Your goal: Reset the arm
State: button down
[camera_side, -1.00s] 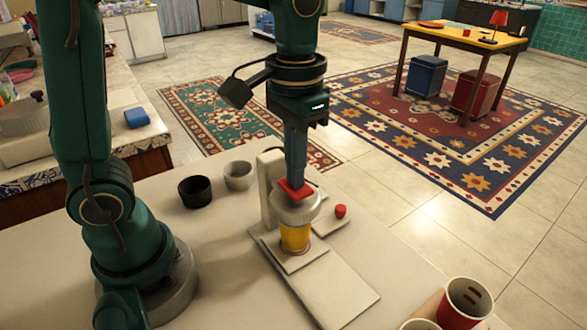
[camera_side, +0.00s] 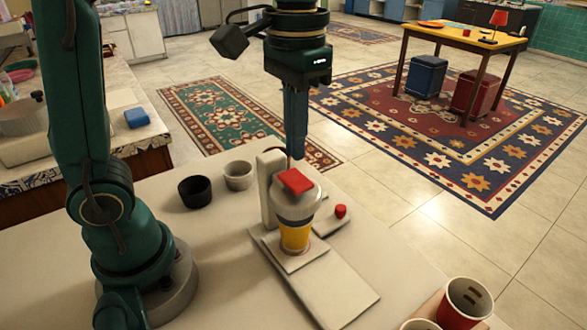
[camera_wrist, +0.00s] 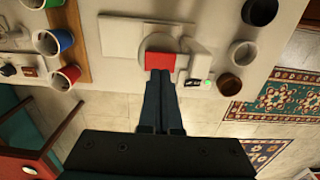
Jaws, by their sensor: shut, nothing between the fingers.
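My gripper (camera_side: 295,157) is shut and empty, pointing down just above and behind the samovar machine in the side view. In the wrist view the closed fingers (camera_wrist: 160,80) reach toward the red lid tab. The machine (camera_side: 268,190) is pale, with a red tab (camera_side: 296,181) on its rounded top. A yellow cup (camera_side: 295,237) stands on its base under the rounded part. The red tab also shows in the wrist view (camera_wrist: 160,61), at the fingertips' end.
A black cup (camera_side: 195,191) and a grey cup (camera_side: 238,175) stand left of the machine. A red knob (camera_side: 340,211) sits on its right side. A red paper cup (camera_side: 465,302) stands at the table's front right.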

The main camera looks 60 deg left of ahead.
jog(key=shift+r, duration=0.3)
jog(key=s+a+f+t, duration=0.2)
jog(key=s+f+t, duration=0.2)
jog(key=s, duration=0.3)
jog(key=shift+s+a+f+t, duration=0.15)
jog(key=shift+s+f+t, duration=0.2)
jog(key=shift+t, duration=0.45)
